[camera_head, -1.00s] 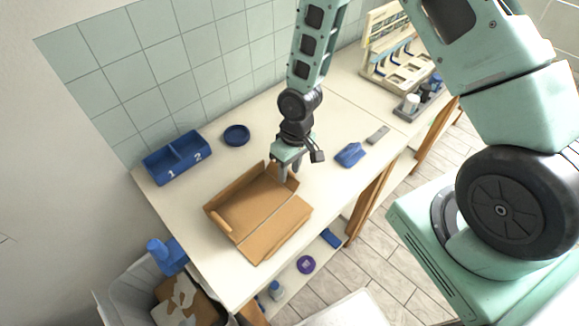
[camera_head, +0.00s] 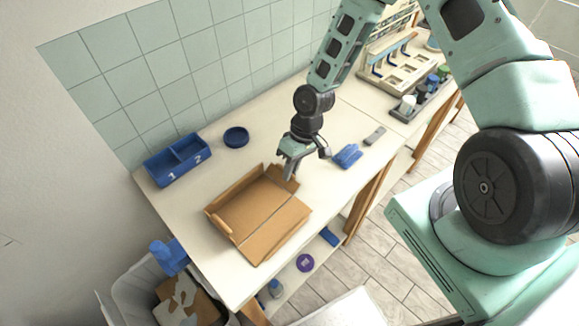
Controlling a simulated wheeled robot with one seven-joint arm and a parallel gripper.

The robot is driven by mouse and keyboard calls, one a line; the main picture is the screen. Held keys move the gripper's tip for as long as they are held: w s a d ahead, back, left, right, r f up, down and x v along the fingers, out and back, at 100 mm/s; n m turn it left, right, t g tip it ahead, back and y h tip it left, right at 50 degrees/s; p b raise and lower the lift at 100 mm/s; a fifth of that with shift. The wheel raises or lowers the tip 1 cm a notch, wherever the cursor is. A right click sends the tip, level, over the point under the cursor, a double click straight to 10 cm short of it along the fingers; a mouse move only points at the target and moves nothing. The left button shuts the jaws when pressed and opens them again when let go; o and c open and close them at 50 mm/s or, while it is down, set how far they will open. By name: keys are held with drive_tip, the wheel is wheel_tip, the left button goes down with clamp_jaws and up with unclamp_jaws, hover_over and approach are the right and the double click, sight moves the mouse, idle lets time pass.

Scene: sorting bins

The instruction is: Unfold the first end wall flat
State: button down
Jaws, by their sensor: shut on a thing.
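A brown cardboard box (camera_head: 255,205) lies on the pale worktop, partly unfolded. Its panel toward the front right (camera_head: 277,231) lies flat. A wall stands up along its back left, and the left end wall (camera_head: 222,227) stands at its near left. The other end wall (camera_head: 284,178), at the far right, is upright or leaning; its exact angle is hard to tell. My gripper (camera_head: 291,172) points down at this far wall and is shut on its edge. The fingers partly hide the wall there.
A blue two-part bin (camera_head: 178,160) marked 1 and 2 and a blue round dish (camera_head: 236,137) stand behind the box. A blue cloth-like item (camera_head: 347,156) and a grey bar (camera_head: 375,135) lie to the right.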

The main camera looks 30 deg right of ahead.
drive_tip(key=shift+w+d, duration=0.1)
idle(0.4)
drive_tip(key=c, duration=1.4)
unclamp_jaws()
drive_tip(key=b+v, duration=0.3)
drive_tip(key=v, duration=1.4)
drive_tip(key=shift+d, duration=0.4)
drive_tip(key=shift+o, duration=0.2)
drive_tip(key=shift+w, duration=0.1)
